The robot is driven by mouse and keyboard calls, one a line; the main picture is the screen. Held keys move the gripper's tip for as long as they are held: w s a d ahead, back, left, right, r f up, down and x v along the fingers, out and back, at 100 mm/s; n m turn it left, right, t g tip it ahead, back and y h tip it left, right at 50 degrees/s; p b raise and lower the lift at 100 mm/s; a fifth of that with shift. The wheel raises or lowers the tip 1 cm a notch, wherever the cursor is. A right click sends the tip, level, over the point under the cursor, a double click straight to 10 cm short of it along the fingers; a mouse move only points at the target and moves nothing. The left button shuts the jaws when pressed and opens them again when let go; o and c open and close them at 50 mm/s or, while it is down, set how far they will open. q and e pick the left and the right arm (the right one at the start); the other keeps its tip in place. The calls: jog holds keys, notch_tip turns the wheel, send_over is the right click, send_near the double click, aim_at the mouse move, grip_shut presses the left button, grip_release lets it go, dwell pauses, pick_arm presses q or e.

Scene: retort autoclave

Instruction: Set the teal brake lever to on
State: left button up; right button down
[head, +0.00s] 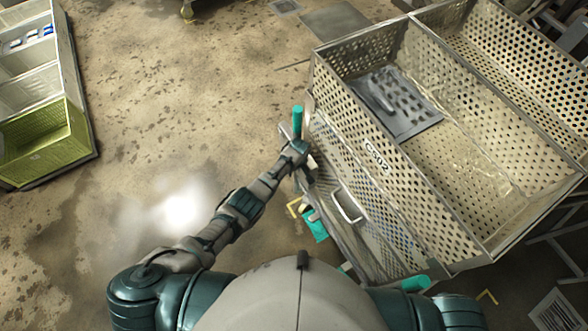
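Three teal parts show on the near side of the perforated metal cart (350,205). One is an upright teal grip (298,120) at the cart's left corner. One is a flat teal piece (315,226) low down, partly hidden by cart parts. One is a teal grip (416,284) at the lower right. I cannot tell for certain which is the brake lever. My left gripper (298,158) is at the cart's left corner, just below the upright teal grip. Its fingers are small and partly hidden, so their opening and any contact are unclear. My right gripper is out of view.
A green crate (40,145) and white bins (28,90) stand far left. The floor between is clear.

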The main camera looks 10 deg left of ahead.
pick_arm(q)
jog(key=shift+d, duration=0.15)
jog(key=shift+r, duration=0.65)
jog(key=r, duration=0.3)
jog(key=s+r, duration=0.1)
jog(key=r, duration=0.3)
jog(key=d+r, duration=0.1)
jog(key=r, duration=0.2)
jog(key=shift+s+d+r, duration=0.1)
jog(key=shift+s+r, duration=0.05)
jog(key=shift+r, duration=0.15)
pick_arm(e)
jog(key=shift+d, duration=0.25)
